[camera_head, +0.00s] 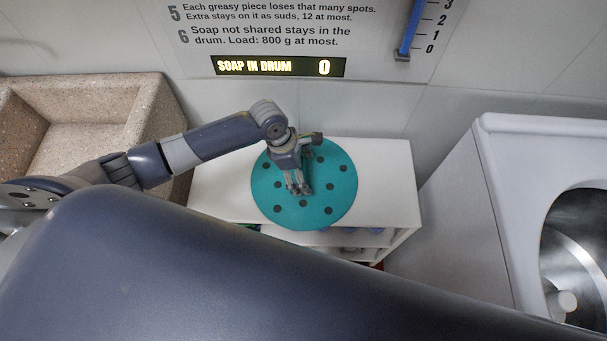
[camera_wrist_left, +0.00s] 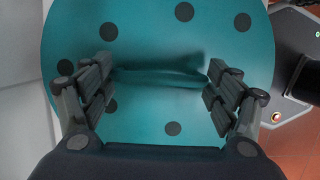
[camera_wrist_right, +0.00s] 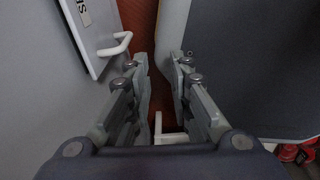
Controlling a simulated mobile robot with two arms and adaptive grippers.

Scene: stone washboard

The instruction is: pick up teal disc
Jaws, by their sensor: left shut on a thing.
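The teal disc (camera_head: 335,195) is round with several dark spots. In the head view it lies over the top of a white shelf unit (camera_head: 220,190), and its near edge reaches past the unit's front. I cannot tell whether it touches the top. My left gripper (camera_head: 299,188) is over the disc's middle. In the left wrist view the disc (camera_wrist_left: 150,115) fills most of the picture, and my left gripper (camera_wrist_left: 160,76) is shut on a raised teal part between its fingers. My right gripper (camera_wrist_right: 158,70) shows only in the right wrist view, open and empty.
A stone basin (camera_head: 95,90) stands at the left. A white machine with a round metal drum (camera_head: 580,255) is at the right. A wall display (camera_head: 278,67) reads "SOAP IN DRUM 0". A white handle (camera_wrist_right: 117,46) is near my right gripper.

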